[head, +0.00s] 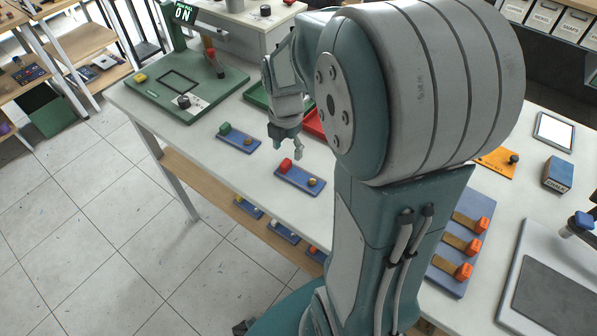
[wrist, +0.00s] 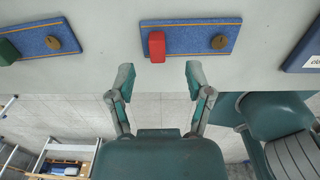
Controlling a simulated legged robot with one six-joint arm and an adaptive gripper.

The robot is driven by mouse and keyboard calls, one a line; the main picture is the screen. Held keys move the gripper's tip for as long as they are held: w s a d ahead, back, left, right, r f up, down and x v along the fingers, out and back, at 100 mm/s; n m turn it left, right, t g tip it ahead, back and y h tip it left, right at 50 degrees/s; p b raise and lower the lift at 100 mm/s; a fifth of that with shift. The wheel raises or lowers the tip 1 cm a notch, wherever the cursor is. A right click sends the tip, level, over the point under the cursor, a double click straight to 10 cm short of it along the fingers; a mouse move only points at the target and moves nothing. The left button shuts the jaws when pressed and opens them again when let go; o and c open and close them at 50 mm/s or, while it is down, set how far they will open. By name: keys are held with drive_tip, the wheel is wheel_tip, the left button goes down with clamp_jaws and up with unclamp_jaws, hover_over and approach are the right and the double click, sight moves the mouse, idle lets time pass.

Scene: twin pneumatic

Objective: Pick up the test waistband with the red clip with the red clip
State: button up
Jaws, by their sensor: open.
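The test waistband with the red clip, a blue strip (head: 300,181), lies flat on the white table near its front edge. Its red clip (head: 286,165) is at its left end and a round brass button at its right. In the wrist view the blue strip (wrist: 186,40) shows whole, and the red clip (wrist: 157,47) stands on it, slightly over its near edge. My gripper (wrist: 158,80) is open and empty. Its fingers lie to either side of the clip's line, short of it and apart from it.
A similar blue strip with a green clip (head: 225,129) lies to the left. Green and red trays (head: 314,124) stand behind, partly hidden by my arm. A green test board (head: 205,92) is at the far left. More strips lie on the lower shelf.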

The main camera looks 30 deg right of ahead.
sight(285, 162)
drive_tip(key=f, duration=0.2)
drive_tip(key=a+f, duration=0.1)
drive_tip(key=f, duration=0.1)
drive_tip(key=shift+w+f, duration=0.1)
drive_tip(key=shift+f, duration=0.55)
drive_tip(key=shift+d, duration=0.3)
clamp_jaws()
drive_tip(key=shift+a, duration=0.15)
